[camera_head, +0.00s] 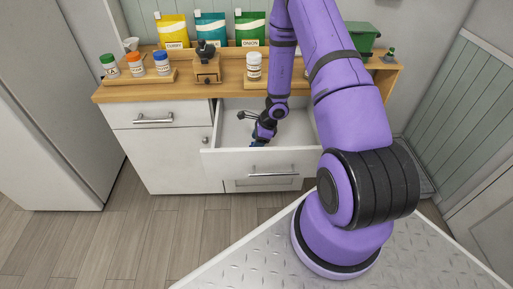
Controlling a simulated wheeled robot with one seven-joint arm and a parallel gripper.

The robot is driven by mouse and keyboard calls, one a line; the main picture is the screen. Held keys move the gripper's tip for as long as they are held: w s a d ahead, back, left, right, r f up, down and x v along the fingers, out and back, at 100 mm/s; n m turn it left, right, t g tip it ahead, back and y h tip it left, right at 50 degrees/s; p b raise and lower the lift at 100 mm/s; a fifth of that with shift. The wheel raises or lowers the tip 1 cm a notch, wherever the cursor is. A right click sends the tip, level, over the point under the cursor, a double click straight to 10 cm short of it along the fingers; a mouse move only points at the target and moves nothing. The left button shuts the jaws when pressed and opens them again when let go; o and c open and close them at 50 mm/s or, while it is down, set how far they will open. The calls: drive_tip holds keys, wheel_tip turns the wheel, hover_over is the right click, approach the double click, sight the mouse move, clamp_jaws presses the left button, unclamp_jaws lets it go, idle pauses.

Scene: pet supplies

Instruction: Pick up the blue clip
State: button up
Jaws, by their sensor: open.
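My gripper (256,139) reaches down into the open drawer (215,163) of the white cabinet. It is open, and its dark fingers are low inside the drawer. A small blue thing (253,143), which may be the blue clip, shows at the fingertips. The gripper covers most of it, so its shape and whether the fingers touch it cannot be told.
The drawer's front and side walls surround my gripper closely. The wooden counter (115,94) above holds a rack of capped bottles (135,64), a wooden grinder box (206,66), a white jar (254,66), pouches (210,28) and a green bin (362,36).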

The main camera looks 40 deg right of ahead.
drive_tip(key=shift+x, duration=1.75)
drive_tip(key=shift+d, duration=0.15)
drive_tip(key=shift+c, duration=0.4)
drive_tip(key=c, duration=0.9)
drive_tip(key=shift+r, duration=0.1)
